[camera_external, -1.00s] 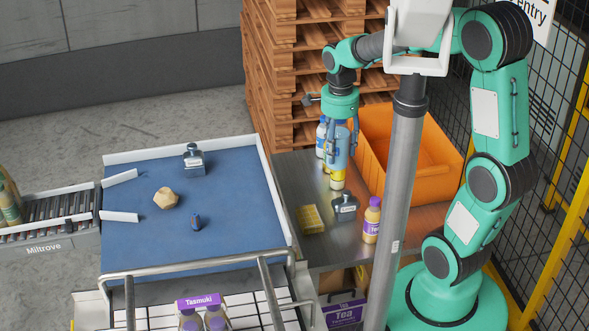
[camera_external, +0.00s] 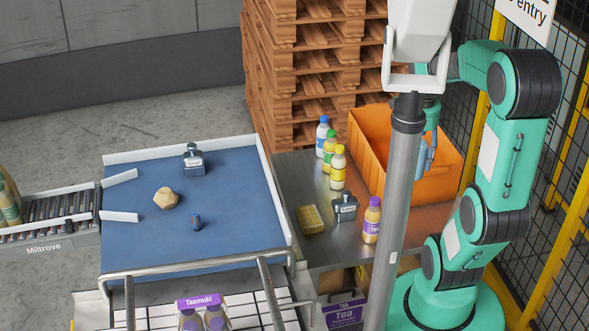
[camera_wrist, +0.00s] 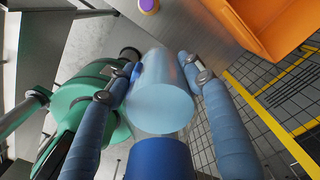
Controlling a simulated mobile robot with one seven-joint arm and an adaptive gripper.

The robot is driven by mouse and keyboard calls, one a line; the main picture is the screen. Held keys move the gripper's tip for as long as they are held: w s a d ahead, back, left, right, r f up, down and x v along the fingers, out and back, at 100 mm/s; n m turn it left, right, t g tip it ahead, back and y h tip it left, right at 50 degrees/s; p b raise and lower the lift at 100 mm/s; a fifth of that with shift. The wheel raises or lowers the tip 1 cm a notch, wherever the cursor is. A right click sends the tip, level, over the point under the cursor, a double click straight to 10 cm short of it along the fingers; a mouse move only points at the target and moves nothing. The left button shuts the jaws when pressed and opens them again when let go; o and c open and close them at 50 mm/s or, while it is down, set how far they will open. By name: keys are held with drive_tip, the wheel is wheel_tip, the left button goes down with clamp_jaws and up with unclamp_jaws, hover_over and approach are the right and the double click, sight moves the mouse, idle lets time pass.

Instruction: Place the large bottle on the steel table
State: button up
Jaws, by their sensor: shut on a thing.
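My gripper (camera_wrist: 158,75) is shut on the large bottle (camera_wrist: 160,100), a pale blue cylinder with a dark blue cap between the two blue fingers in the wrist view. In the external view my gripper (camera_external: 425,155) is partly hidden behind the grey pole, in front of or above the orange crate; the held bottle is hard to make out there. The steel table (camera_external: 290,172) is right of the blue conveyor, and its surface also shows at the top of the wrist view (camera_wrist: 195,30). The bottle is off the table.
On the table stand a blue-capped bottle (camera_external: 322,136), a green-capped one (camera_external: 330,152), a yellow-capped one (camera_external: 338,168), a purple-capped one (camera_external: 371,220), a grey flask (camera_external: 345,208) and a yellow block (camera_external: 310,219). The orange crate (camera_external: 375,165) fills the table's right. Stacked pallets (camera_external: 310,75) rise behind.

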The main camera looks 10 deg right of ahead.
drive_tip(key=s+d+f+m+b, duration=0.2)
drive_tip(key=s+d+m, duration=0.1)
drive_tip(key=s+d, duration=0.45)
wheel_tip(320, 180, down, 22)
drive_tip(key=shift+a+p, duration=0.3)
drive_tip(key=shift+w, duration=0.1)
approach(427, 225)
drive_tip(key=shift+b, duration=0.35)
idle(0.5)
drive_tip(key=shift+f, duration=1.75)
drive_tip(key=shift+f+b, duration=0.1)
drive_tip(key=shift+b, duration=0.2)
